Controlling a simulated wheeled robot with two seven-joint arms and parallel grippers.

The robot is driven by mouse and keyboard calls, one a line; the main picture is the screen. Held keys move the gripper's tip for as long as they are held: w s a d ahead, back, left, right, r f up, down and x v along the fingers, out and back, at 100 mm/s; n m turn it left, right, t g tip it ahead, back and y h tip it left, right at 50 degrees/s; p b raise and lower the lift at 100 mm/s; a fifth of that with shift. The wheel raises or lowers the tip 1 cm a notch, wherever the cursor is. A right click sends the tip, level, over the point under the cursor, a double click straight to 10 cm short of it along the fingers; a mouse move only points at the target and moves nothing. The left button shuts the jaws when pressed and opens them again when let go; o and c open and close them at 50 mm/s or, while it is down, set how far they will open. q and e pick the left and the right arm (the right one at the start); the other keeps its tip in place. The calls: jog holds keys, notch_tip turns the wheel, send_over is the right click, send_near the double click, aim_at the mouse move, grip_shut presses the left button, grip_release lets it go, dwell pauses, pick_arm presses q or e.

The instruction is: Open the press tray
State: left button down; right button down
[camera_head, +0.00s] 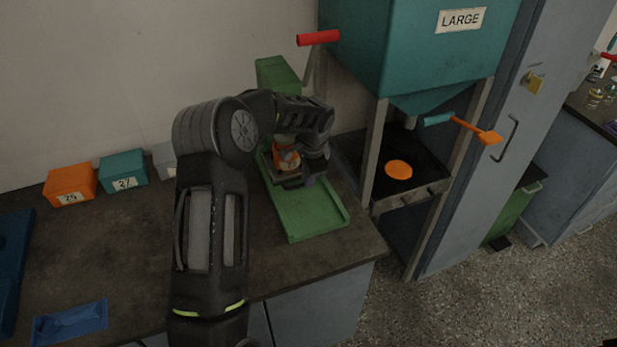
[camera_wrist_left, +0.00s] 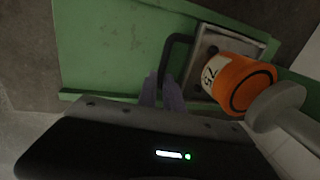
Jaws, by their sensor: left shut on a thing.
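The green press (camera_head: 310,215) stands on the dark bench, with its long base running toward the front edge. Its grey metal tray (camera_wrist_left: 207,42) has a black handle (camera_wrist_left: 170,52), seen in the wrist view. An orange container (camera_head: 285,153) with a pale label sits on the tray; it also shows in the wrist view (camera_wrist_left: 240,80), close to a grey round press head (camera_wrist_left: 275,106). My left gripper (camera_wrist_left: 162,92) is shut on the tray handle, its fingertips over the green base. In the head view my arm hides part of the press. My right gripper is not in view.
Orange (camera_head: 70,184) and teal (camera_head: 124,168) boxes stand along the wall.

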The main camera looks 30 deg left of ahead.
pick_arm(q)
jog(key=shift+w+d, duration=0.15)
jog(key=shift+d, duration=0.1)
dwell(0.7)
jog(key=shift+d+f, duration=0.1)
jog(key=shift+d, duration=0.1)
jog(key=s+d+b, duration=0.1)
jog(key=s+d, duration=0.1)
jog(key=d, duration=0.1)
jog(key=s+d+b, duration=0.2)
jog(key=d, duration=0.1)
jog(key=s+d+b, duration=0.2)
jog(key=s+d, duration=0.1)
jog(key=shift+d, duration=0.3)
jog(key=shift+s+d, duration=0.2)
jog(key=shift+d, duration=0.1)
jog(key=c, duration=1.5)
grip_release()
jog(key=shift+w, duration=0.1)
jog(key=shift+a, duration=0.1)
